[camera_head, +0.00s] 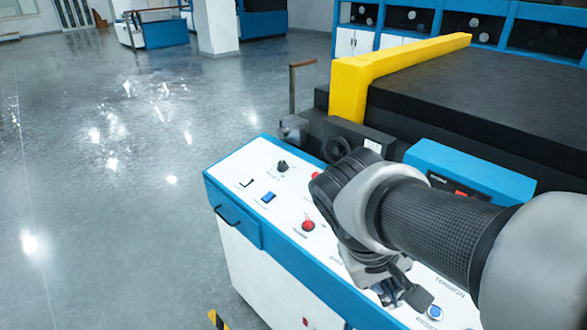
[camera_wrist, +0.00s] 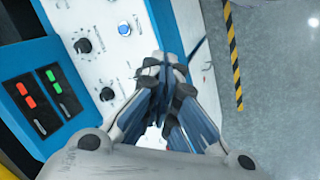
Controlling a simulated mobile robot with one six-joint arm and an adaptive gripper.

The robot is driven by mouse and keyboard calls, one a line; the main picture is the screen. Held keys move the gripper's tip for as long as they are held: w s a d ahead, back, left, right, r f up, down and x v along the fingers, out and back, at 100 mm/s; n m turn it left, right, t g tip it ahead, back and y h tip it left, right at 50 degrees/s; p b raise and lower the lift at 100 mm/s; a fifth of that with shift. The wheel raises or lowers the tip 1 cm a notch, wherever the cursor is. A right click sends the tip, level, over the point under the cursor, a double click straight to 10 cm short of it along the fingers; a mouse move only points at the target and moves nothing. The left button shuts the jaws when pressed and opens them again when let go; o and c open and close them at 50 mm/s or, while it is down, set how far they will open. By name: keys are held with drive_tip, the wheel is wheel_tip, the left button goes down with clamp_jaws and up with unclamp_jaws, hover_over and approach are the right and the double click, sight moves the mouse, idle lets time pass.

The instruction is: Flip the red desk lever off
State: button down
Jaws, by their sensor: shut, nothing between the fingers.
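A white control desk with blue edges (camera_head: 228,172) stands below my arm. A red control (camera_head: 308,225) sits on its white top, left of my gripper; its shape is too small to tell a lever from a button. A second red control (camera_head: 315,174) shows farther back, beside my wrist. My gripper (camera_head: 395,295) is shut and empty, low over the near right part of the desk top. In the wrist view its fingertips (camera_wrist: 164,72) are together beside the white panel; contact is unclear. No red lever can be made out for sure in the wrist view, and my arm hides part of the desk.
A blue button (camera_wrist: 124,29) and black knob (camera_wrist: 82,45) are near my fingers. A blue box with red and green switches (camera_wrist: 38,98) borders the panel. A dark machine with a yellow bar (camera_head: 348,88) stands behind. Open floor (camera_head: 110,200) lies left.

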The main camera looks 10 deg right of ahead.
drive_tip(key=w+f+n+t+h+p, duration=0.1)
drive_tip(key=w+f+n+h+p, duration=0.15)
drive_tip(key=w+h, duration=1.25)
drive_tip(key=w+a+f+n+t+y+p, duration=0.1)
drive_tip(key=w+a+f+n+t+y, duration=0.1)
drive_tip(key=w+a+f+t, duration=0.3)
drive_tip(key=w+a+f+n+t+y+p, duration=0.1)
drive_tip(key=w+a+f+n+t+y, duration=0.1)
drive_tip(key=w+a+f+n+t, duration=0.2)
drive_tip(key=w+a+f+t, duration=0.2)
drive_tip(key=w+a+t, duration=0.2)
drive_tip(key=w+a, duration=0.2)
drive_tip(key=shift+w+a+f+n, duration=0.3)
drive_tip(key=shift+w+a+n, duration=0.05)
drive_tip(key=shift+w, duration=0.6)
drive_tip(key=b+x, duration=0.2)
drive_tip(key=x, duration=1.2)
drive_tip(key=shift+w+a+r, duration=0.1)
drive_tip(key=shift+w, duration=0.05)
